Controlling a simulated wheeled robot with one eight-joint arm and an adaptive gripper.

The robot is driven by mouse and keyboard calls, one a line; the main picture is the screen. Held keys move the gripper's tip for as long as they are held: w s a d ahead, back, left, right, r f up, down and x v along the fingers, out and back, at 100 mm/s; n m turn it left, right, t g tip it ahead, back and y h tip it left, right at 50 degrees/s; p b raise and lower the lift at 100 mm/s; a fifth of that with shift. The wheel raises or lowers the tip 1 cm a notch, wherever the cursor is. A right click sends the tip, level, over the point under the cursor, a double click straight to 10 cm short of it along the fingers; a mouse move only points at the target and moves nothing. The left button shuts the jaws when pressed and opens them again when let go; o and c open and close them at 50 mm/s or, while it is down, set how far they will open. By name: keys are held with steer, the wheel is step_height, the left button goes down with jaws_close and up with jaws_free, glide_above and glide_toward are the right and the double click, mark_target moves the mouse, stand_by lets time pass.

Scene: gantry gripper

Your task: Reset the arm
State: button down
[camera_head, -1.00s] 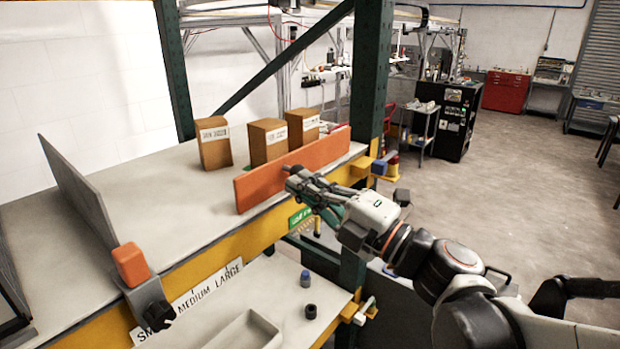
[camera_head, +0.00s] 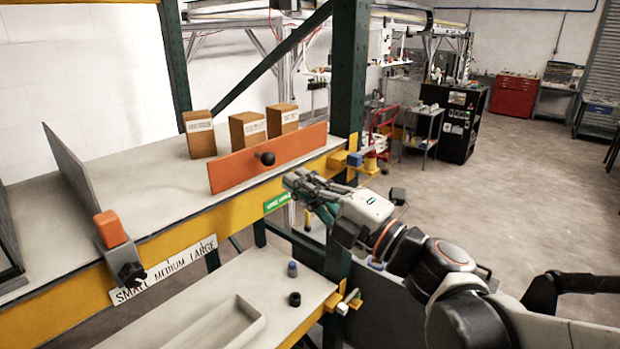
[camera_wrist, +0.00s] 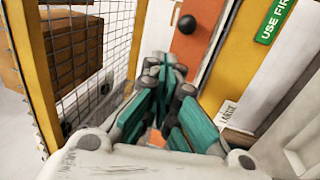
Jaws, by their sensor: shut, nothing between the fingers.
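My gripper (camera_head: 298,190) is at the end of my arm, in front of the shelf's front edge and just right of the green label. Its fingers are together with nothing between them. In the wrist view my gripper (camera_wrist: 168,100) shows its teal finger pads close together. The orange panel (camera_head: 235,170) with a black knob (camera_head: 267,158) stands upright along the upper shelf's edge, apart from my gripper. The knob (camera_wrist: 187,24) also shows in the wrist view.
Several brown boxes stand behind the panel, one of them at the left (camera_head: 200,138). A dark green post (camera_head: 347,80) rises beside my arm. Open floor (camera_head: 480,200) lies to the right.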

steer(key=w+d+f+m+t+h+b, duration=0.2)
steer(key=d+f+m+t+h+b, duration=0.2)
steer(key=d+f+m+h+b, duration=1.45)
steer(key=s+d+f+m+g+y+b, duration=0.1)
steer(key=s+f+m+g+b, duration=0.1)
steer(key=s+f, duration=0.3)
steer(key=s+d+f+m+g+b, duration=0.1)
steer(key=s+f+m+g, duration=0.3)
steer(key=f, duration=0.8)
steer(key=s+d+f+m+g+y+b, duration=0.1)
steer(key=s+d+f+m+g+b, duration=0.1)
steer(key=s+f, duration=0.4)
step_height(320, 180, down, 3)
steer(key=shift+s+m+g+y+b, duration=0.3)
steer(key=shift+m+g+y+b, duration=0.05)
steer(key=shift+m+g+b, duration=0.5)
